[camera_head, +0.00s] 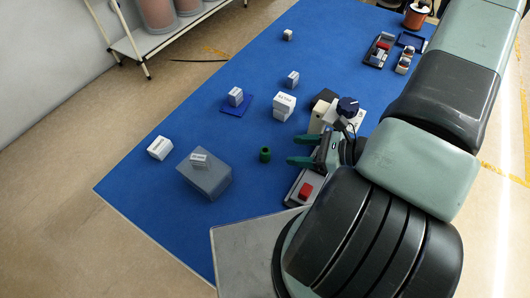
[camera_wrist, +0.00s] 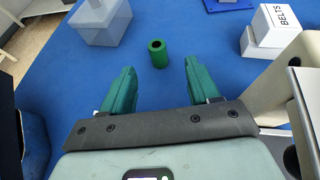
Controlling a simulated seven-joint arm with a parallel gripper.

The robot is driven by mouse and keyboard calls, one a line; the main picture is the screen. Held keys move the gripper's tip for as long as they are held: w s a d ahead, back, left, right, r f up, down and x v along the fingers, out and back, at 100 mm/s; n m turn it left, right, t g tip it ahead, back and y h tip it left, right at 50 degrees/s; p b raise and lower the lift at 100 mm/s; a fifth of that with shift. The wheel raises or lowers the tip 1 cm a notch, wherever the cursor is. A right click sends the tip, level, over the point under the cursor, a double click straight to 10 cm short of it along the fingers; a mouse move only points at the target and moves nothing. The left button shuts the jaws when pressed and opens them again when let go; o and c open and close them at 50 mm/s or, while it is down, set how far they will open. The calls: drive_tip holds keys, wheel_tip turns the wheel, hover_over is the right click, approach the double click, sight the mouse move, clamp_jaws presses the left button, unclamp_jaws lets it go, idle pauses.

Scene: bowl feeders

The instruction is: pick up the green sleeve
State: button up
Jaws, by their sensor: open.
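The green sleeve (camera_head: 265,154) is a short dark green tube standing upright on the blue table, in the middle of the head view. In the wrist view the green sleeve (camera_wrist: 157,54) stands ahead of my fingertips, between their lines, with its round hole facing up. My gripper (camera_head: 300,150) has green fingers and is open and empty. It is just right of the sleeve in the head view, apart from it. In the wrist view my gripper (camera_wrist: 160,75) shows both fingers spread wide.
A grey box (camera_head: 206,180) with a small labelled box on it stands left of the sleeve. White boxes labelled BELTS (camera_wrist: 270,30) stand to the right in the wrist view. A grey device with a red button (camera_head: 304,190) lies near my gripper. The table (camera_head: 150,195) is clear around the sleeve.

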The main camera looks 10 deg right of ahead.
sight(266, 150)
drive_tip(key=x, duration=0.6)
drive_tip(key=shift+w+a+f, duration=0.15)
drive_tip(key=shift+w+a, duration=0.05)
drive_tip(key=shift+w, duration=0.05)
drive_tip(key=shift+s+x, duration=0.1)
drive_tip(key=shift+x, duration=1.25)
drive_tip(key=shift+s+x, duration=0.15)
drive_tip(key=shift+x, duration=1.2)
drive_tip(key=shift+a, duration=0.2)
drive_tip(key=shift+c, duration=0.4)
drive_tip(key=shift+m, duration=0.3)
drive_tip(key=c, duration=0.9)
